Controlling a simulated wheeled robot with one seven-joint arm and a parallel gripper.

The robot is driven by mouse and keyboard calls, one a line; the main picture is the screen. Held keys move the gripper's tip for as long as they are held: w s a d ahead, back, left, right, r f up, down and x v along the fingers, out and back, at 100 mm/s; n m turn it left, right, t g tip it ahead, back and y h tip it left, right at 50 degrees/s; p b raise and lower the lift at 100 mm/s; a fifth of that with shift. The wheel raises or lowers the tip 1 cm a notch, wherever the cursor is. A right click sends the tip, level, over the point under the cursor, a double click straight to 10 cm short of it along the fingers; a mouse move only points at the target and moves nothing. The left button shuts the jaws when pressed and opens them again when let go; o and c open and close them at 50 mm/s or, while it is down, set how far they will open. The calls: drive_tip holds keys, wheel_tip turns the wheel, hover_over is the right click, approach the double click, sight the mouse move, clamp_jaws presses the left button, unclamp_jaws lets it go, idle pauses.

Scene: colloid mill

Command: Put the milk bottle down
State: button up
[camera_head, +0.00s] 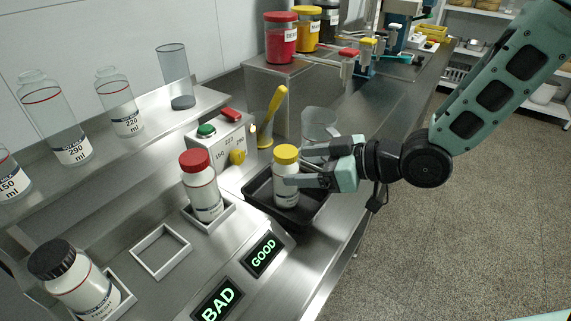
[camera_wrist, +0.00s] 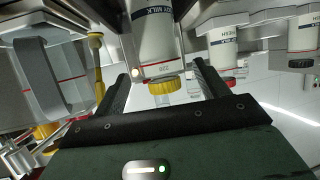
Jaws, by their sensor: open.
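The milk bottle (camera_head: 286,196) is white with a yellow cap and stands upright in a black tray (camera_head: 259,196). In the wrist view the bottle (camera_wrist: 156,42) appears between the fingers, with "MILK" on its label and a red line near its cap. My gripper (camera_head: 297,168) is open, with its fingers on either side of the bottle's upper part. In the wrist view a gap shows between the gripper's fingers (camera_wrist: 163,75) and the bottle. The bottle's base is partly hidden by the tray wall.
A red-capped bottle (camera_head: 203,188) and a black-capped bottle (camera_head: 77,284) stand in square holders. An empty holder (camera_head: 160,250) lies between them. Lit BAD (camera_head: 217,301) and GOOD (camera_head: 263,254) signs are in front. A button box (camera_head: 222,145) and clear beaker (camera_head: 319,122) stand close behind.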

drive_tip(key=v, duration=0.1)
drive_tip(key=p+v, duration=0.1)
drive_tip(key=v, duration=0.1)
drive_tip(key=shift+r, duration=0.35)
drive_tip(key=s+d+r+m+g+h+p, duration=0.1)
drive_tip(key=s+r+g+h, duration=0.1)
drive_tip(key=s, duration=0.4)
drive_tip(key=s+d+r+m+g+h+p, duration=0.2)
drive_tip(key=s+r+h, duration=0.1)
drive_tip(key=s+h, duration=0.2)
drive_tip(key=s+d+r+m+g+h+p, duration=0.2)
drive_tip(key=s+h, duration=0.2)
drive_tip(key=s, duration=0.5)
drive_tip(key=shift+r, duration=0.3)
